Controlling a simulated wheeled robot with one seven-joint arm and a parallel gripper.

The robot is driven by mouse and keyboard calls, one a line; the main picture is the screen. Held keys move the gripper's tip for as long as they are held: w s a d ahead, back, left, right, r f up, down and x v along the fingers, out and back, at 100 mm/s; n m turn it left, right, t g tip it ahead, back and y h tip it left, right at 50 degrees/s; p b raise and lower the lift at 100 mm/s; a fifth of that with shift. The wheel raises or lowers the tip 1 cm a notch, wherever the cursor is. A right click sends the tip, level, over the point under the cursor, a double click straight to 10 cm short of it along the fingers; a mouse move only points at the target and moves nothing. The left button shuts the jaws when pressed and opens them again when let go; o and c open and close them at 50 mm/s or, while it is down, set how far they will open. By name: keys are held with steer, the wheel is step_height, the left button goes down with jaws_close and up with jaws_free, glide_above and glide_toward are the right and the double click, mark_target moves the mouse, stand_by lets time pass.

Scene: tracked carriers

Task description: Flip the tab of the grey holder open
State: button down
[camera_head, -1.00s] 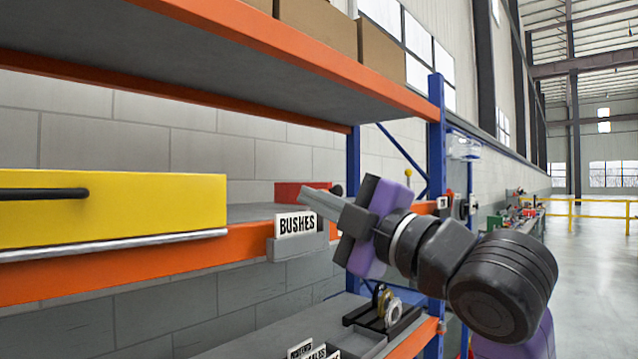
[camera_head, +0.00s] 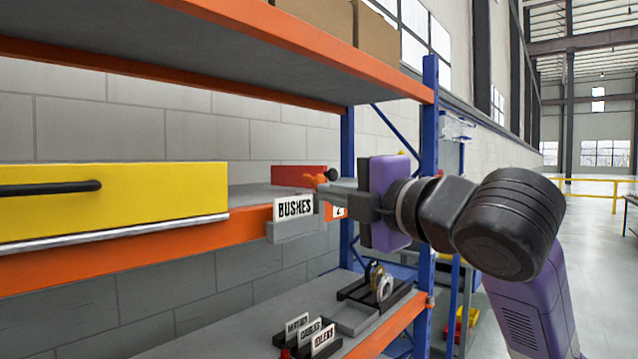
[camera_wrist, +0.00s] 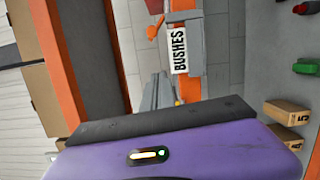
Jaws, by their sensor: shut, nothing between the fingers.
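The grey holder (camera_head: 290,232) is fixed to the front of the orange shelf beam, with a white BUSHES card (camera_head: 294,208) standing in it. In the wrist view the holder (camera_wrist: 197,42) lies beyond the fingers, with the card (camera_wrist: 179,50) turned sideways. My gripper (camera_head: 323,187) is shut and empty, pointing left, just right of and slightly above the card in the head view. In the wrist view the closed fingers (camera_wrist: 158,86) are short of the card; a gap shows between them.
A yellow drawer front (camera_head: 110,200) with a black handle is at left. A red box (camera_head: 298,175) and an orange piece (camera_head: 322,177) are behind the fingertips. A blue upright (camera_head: 428,130) stands behind my wrist. The lower shelf (camera_head: 240,330) carries labels and trays.

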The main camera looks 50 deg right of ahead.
mark_target(320, 179)
steer(key=w+d+p, duration=0.1)
steer(key=w, duration=0.1)
steer(key=w+d+p, duration=0.1)
steer(key=w+d, duration=0.1)
steer(key=w, duration=0.1)
steer(key=w+d+p, duration=0.1)
steer(key=w, duration=0.2)
steer(key=shift+d+r, duration=0.2)
steer(key=shift+r, duration=0.1)
steer(key=shift+w+d+p, duration=0.1)
steer(key=shift+d+p, duration=0.2)
steer(key=shift+d, duration=0.35)
steer(key=shift+d+r, duration=0.15)
steer(key=shift+r, duration=0.25)
steer(key=shift+m, duration=0.8)
steer(key=d+r+b, duration=0.1)
steer(key=d+r, duration=0.2)
steer(key=shift+d, duration=0.1)
steer(key=shift+w+r, duration=0.1)
